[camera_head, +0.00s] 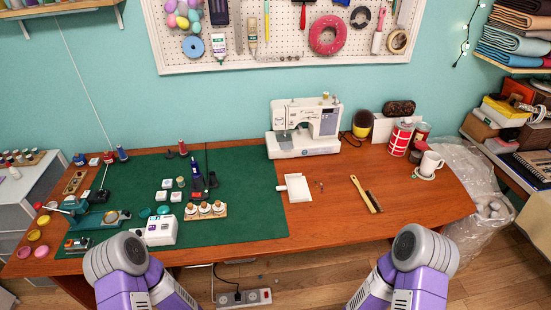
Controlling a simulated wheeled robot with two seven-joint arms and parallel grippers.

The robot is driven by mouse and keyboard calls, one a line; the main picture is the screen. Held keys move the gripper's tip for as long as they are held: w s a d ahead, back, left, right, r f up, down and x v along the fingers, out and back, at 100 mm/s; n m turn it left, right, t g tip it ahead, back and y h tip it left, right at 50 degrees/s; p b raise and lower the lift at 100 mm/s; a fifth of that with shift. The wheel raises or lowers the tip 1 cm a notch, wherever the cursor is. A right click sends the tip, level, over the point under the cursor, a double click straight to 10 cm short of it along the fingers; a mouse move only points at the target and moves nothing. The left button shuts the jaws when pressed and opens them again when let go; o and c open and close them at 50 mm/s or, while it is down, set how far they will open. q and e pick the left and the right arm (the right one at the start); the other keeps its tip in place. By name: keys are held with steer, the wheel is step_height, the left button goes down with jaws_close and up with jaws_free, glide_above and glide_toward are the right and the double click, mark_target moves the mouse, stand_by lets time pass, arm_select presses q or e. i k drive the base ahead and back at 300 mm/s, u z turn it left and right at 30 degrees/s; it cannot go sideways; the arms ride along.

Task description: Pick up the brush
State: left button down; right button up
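The brush (363,194) lies flat on the bare wooden part of the table (325,219), right of the middle. It has a light wooden handle pointing away to the upper left and dark bristles along the right of its near end. Nothing covers it. Two purple and grey links of my arms show at the bottom edge, one left and one right of the middle, both short of the brush. Neither of my grippers is in view.
A white dustpan-like piece (297,187) lies left of the brush. A sewing machine (305,127) stands behind, a white mug (430,164) and red tins (401,139) to the right. A green mat (246,221) with small items covers the left. Table around the brush is mostly clear.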

mark_target(363, 195)
steer(key=z, duration=2.3)
steer(key=i, duration=2)
steer(key=u, duration=2.4)
